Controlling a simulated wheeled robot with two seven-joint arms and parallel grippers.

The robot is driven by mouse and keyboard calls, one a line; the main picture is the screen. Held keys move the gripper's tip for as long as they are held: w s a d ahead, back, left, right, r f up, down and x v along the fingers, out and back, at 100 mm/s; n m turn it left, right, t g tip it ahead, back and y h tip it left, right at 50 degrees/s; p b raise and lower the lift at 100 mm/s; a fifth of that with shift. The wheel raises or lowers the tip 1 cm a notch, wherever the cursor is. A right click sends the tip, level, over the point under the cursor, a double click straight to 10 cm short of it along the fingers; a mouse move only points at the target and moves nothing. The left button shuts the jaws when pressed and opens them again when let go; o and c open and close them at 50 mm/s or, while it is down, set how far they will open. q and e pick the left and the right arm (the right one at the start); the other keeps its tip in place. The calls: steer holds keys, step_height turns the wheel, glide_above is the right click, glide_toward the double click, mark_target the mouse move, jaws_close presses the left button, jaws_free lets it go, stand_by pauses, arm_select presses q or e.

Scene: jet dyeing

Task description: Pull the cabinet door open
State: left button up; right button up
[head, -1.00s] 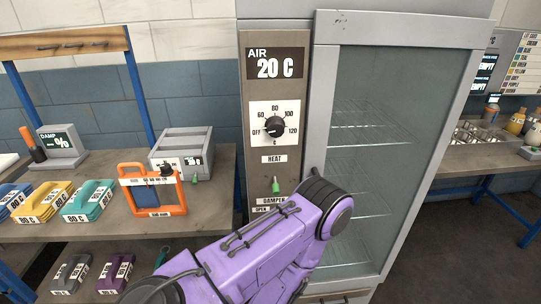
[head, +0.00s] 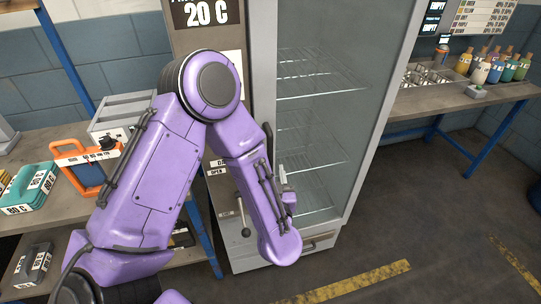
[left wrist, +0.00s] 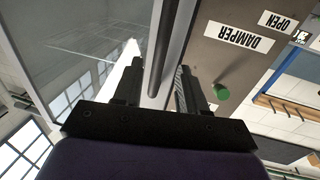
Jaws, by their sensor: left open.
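The cabinet has a tall glass door (head: 384,110) in a light grey frame, with wire shelves behind the glass. The door looks shut in the head view. My left gripper (head: 287,188) is at the door's left side, mostly hidden by my purple arm. In the left wrist view my left gripper (left wrist: 158,88) is open. A dark upright bar, the door handle (left wrist: 166,45), runs between its two fingers, and I see a gap on the right side. I cannot tell whether either finger touches it. My right gripper is not in view.
A bench (head: 25,143) is at left, another (head: 450,98) at right. The floor before the cabinet is open.

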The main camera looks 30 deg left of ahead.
mark_target(271, 160)
arm_select(q)
steer(key=p+x, duration=0.1)
steer(key=x, duration=0.5)
steer(key=shift+w+a, duration=0.1)
steer(key=shift+a, duration=0.1)
steer(key=shift+w+a, duration=0.1)
steer(key=shift+w, duration=0.15)
steer(key=shift+c, duration=0.3)
jaws_close()
